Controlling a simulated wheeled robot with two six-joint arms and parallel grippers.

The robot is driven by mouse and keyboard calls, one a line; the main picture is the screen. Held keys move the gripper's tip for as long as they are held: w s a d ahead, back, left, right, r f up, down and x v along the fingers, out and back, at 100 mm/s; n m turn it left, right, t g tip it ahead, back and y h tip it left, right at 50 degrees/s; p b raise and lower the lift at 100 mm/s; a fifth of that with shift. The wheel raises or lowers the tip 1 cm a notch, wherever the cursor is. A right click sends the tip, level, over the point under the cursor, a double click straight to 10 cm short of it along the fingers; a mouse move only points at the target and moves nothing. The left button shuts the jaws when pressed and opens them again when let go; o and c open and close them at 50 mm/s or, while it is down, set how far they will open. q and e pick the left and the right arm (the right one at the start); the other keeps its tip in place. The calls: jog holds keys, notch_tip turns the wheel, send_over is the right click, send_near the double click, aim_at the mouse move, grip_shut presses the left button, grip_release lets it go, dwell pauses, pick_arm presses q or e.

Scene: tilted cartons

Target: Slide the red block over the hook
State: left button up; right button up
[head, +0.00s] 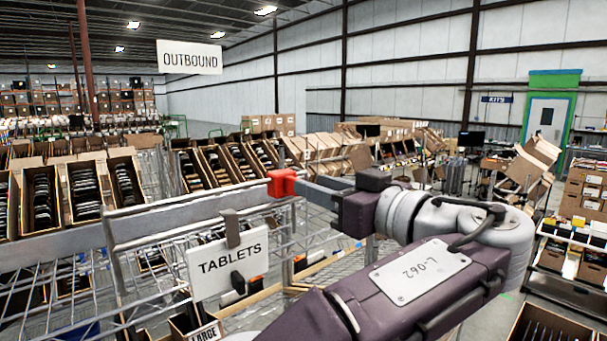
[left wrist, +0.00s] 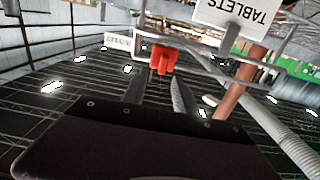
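The small red block (head: 282,183) sits at the top corner of the wire rack, at the end of its top rail. It also shows in the left wrist view (left wrist: 162,60), with two short prongs on one side. My left gripper (head: 305,184) comes at it from the right; its two grey fingers are spread apart. In the left wrist view the fingertips (left wrist: 158,80) stand at either side of the block's near end, and I see no clear contact. I cannot make out a separate hook near the block. My right gripper is not in view.
The wire rack (head: 165,212) carries a white TABLETS sign (head: 228,264) on a grey clip (head: 232,228). Tilted cartons (head: 85,190) with dark contents stand behind it. A shelf cart (head: 570,255) stands at the right. Open floor lies between the rack and the cart.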

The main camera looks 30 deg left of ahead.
aim_at(287, 186)
pick_arm(q)
jog(key=p+x, duration=0.1)
jog(key=x, duration=0.3)
jog(key=shift+a, duration=0.3)
jog(key=shift+c, duration=0.9)
jog(key=c, duration=0.5)
jog(key=shift+s, duration=0.15)
grip_shut()
jog(key=shift+r, duration=0.1)
